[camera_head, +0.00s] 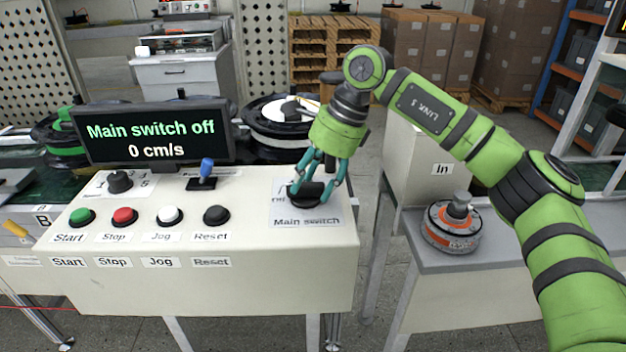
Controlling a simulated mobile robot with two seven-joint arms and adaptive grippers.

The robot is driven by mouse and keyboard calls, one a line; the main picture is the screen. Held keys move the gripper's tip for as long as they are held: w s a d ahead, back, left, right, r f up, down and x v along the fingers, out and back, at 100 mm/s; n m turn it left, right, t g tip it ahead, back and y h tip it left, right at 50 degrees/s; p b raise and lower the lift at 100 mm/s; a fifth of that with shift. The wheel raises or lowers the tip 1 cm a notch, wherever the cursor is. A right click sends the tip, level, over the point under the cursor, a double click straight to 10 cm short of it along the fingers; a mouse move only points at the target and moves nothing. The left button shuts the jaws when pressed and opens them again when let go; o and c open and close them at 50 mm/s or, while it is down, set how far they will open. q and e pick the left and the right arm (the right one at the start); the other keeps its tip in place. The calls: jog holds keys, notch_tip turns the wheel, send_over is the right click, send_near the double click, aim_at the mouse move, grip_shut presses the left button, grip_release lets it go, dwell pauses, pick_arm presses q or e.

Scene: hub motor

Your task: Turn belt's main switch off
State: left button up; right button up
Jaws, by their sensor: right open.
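The main switch (308,197) is a dark rotary knob on a plate at the right end of the white control panel (200,270). A label below it reads "Main switch". My right gripper (317,190) reaches down over the knob, with its teal fingers open on either side of it. I cannot tell whether the fingers touch the knob. The display (152,133) reads "Main switch off" and "0 cm/s". My left gripper is not in view.
Green (82,217), red, white and black buttons line the panel's front, with a blue-handled lever (206,170) behind them. A grey side table (480,256) on the right holds an orange and grey motor part (451,228). Cardboard boxes (430,45) stand at the back.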

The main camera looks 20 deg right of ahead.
jog(key=v, duration=1.1)
jog(key=shift+d+r, duration=0.25)
jog(key=shift+r, duration=0.1)
jog(key=shift+r, duration=0.1)
